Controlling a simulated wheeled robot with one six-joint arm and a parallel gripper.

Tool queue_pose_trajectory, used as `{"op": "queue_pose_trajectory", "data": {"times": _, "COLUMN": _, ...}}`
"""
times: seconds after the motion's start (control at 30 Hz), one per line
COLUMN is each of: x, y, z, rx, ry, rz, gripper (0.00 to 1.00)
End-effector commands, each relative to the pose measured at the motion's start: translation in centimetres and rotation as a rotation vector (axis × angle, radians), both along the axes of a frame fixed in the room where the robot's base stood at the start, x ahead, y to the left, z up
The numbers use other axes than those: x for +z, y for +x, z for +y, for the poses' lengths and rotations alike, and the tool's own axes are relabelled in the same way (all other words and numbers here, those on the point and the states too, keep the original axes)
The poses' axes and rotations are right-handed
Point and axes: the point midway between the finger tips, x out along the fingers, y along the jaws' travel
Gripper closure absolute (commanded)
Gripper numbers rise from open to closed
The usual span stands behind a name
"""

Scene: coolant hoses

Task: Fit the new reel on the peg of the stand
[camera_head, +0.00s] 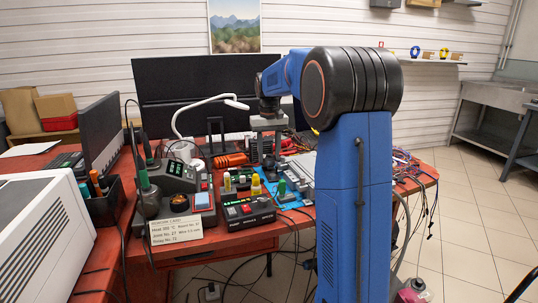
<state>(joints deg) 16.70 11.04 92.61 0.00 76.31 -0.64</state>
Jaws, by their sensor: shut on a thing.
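My gripper (266,149) hangs pointing down over the back middle of the red-topped bench, below the blue arm. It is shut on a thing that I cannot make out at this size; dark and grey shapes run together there. An orange ribbed thing (231,160) lies on the bench just left of the gripper. A dark upright frame (216,135) stands further left, in front of the monitor. I cannot tell which thing is the new reel, or make out the stand's peg. My arm's large elbow and blue link hide the bench's right part.
A black monitor (190,85) stands behind, with a white lamp arm (205,101) before it. A soldering station (175,178), a device with red buttons (246,211) and small bottles (256,185) crowd the front. Loose wires (410,168) lie at the right.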

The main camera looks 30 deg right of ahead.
Motion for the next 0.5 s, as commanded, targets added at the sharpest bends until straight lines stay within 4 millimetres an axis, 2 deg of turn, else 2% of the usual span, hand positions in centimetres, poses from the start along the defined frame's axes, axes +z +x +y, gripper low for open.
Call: {"op": "queue_pose_trajectory", "data": {"times": 0.5, "x": -1.3, "y": 0.0, "z": 0.0, "rx": 0.000, "ry": 0.000, "rz": 0.000, "gripper": 0.86}}
